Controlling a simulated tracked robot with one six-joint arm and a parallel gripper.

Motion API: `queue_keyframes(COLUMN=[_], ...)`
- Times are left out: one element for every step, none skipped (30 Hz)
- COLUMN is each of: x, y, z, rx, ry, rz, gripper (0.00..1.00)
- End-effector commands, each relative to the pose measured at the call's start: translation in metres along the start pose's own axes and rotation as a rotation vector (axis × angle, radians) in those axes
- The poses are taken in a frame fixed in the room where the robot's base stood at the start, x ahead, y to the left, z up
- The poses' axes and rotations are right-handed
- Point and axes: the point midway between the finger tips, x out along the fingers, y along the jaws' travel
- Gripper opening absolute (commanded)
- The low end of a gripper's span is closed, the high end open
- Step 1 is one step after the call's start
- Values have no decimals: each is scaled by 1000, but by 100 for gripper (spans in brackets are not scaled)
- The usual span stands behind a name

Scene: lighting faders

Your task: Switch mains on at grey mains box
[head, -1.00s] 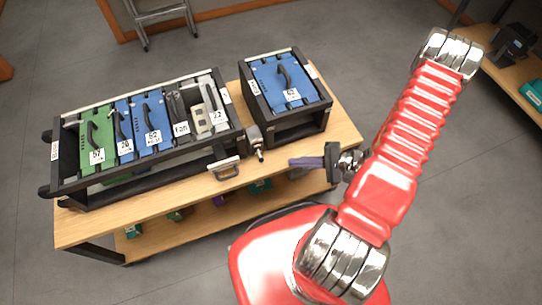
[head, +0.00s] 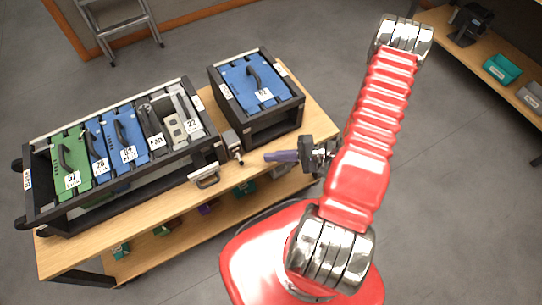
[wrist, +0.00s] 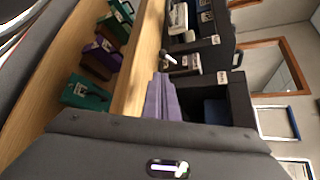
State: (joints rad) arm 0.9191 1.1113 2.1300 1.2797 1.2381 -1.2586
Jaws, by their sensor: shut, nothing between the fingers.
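A small grey box with a pale lever, which looks like the mains box (head: 231,143), stands on the bench between the two racks. It also shows in the wrist view (wrist: 188,64), with its pale lever (wrist: 168,57) sticking out toward the bench's front edge. The lever's on or off position is too small to tell. My gripper (head: 267,157) has purple fingers, shut and empty. It is right of the box in the head view, apart from it. In the wrist view the finger tips (wrist: 160,77) are just below the lever, with a gap visible.
A long black rack (head: 120,191) of green, blue and grey modules stands left of the box. A smaller rack (head: 262,123) with a blue module stands behind right. Coloured boxes fill the lower shelf.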

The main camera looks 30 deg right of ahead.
Motion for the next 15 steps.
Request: queue_keyframes(x=[6, 10, 15, 19, 23, 28, 31, 35, 40, 43, 47, 52, 55, 59, 64], y=[0, 0, 1, 1, 1, 1, 1, 1, 1, 1, 0, 1, 1, 1, 1], z=[1, 1, 1, 1, 1, 1, 1, 1, 1, 1, 1, 1, 1, 1, 2], rx=[0, 0, 0, 1, 1, 1, 1, 1, 0, 0, 0, 0, 1, 1, 1], ry=[-4, -4, -4, -4, -4, -5, -4, -4, -4, -4, -4, -4, -3, -4, -4], rz=[1, 2, 2, 1, 1, 2, 2, 2, 2, 2, 2, 2, 2, 2, 2], gripper=[0, 0, 0, 0, 0, 0, 0, 0, 0, 0, 0, 0, 0, 0, 0])
